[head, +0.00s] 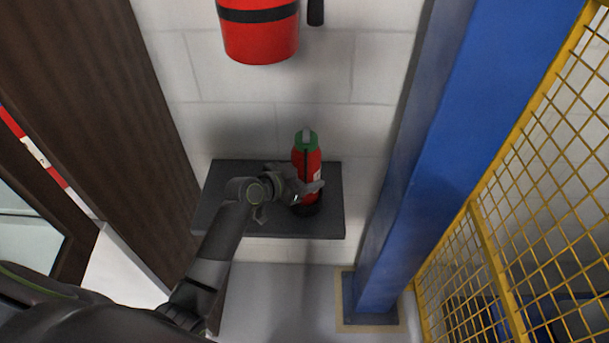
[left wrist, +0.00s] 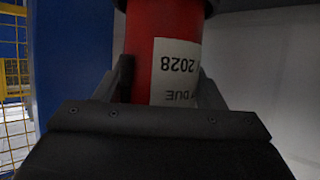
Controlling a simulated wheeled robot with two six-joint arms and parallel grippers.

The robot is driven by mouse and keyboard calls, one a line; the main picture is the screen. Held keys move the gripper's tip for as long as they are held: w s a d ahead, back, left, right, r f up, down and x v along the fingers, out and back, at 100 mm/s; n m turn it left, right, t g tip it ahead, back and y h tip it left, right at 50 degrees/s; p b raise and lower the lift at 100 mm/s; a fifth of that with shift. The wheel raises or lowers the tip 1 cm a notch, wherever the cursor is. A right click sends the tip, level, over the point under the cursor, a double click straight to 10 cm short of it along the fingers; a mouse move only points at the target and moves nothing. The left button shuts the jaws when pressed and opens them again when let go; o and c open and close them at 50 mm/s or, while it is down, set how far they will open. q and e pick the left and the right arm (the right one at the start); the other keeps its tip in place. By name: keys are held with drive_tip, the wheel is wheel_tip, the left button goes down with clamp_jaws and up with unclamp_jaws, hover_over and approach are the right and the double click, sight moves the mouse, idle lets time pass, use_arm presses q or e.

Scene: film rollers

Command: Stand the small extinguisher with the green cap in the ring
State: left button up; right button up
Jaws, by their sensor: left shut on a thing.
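The small red extinguisher with the green cap (head: 307,160) stands upright over the right part of a dark shelf (head: 230,205) on the wall. My left gripper (head: 308,190) is shut on its body from the left side. In the left wrist view the red body (left wrist: 145,50) with a white label (left wrist: 177,70) sits between the two fingers (left wrist: 160,88). A dark round piece (head: 306,209) shows at its foot; I cannot tell whether this is the ring or the extinguisher's own base, nor whether it touches the shelf. My right gripper is not in view.
A larger red extinguisher (head: 260,35) hangs on the white block wall above. A blue column (head: 430,150) and a yellow mesh fence (head: 530,170) stand to the right. A dark brown panel (head: 110,90) stands to the left.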

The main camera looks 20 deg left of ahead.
use_arm(q)
drive_tip(key=shift+f+b, duration=0.4)
drive_tip(key=shift+b, duration=0.1)
idle(0.3)
drive_tip(key=o, duration=1.8)
drive_tip(key=shift+s+f, duration=0.1)
drive_tip(key=shift+f, duration=0.15)
drive_tip(key=b+v, duration=0.1)
drive_tip(key=v, duration=1.1)
drive_tip(key=shift+r, duration=0.15)
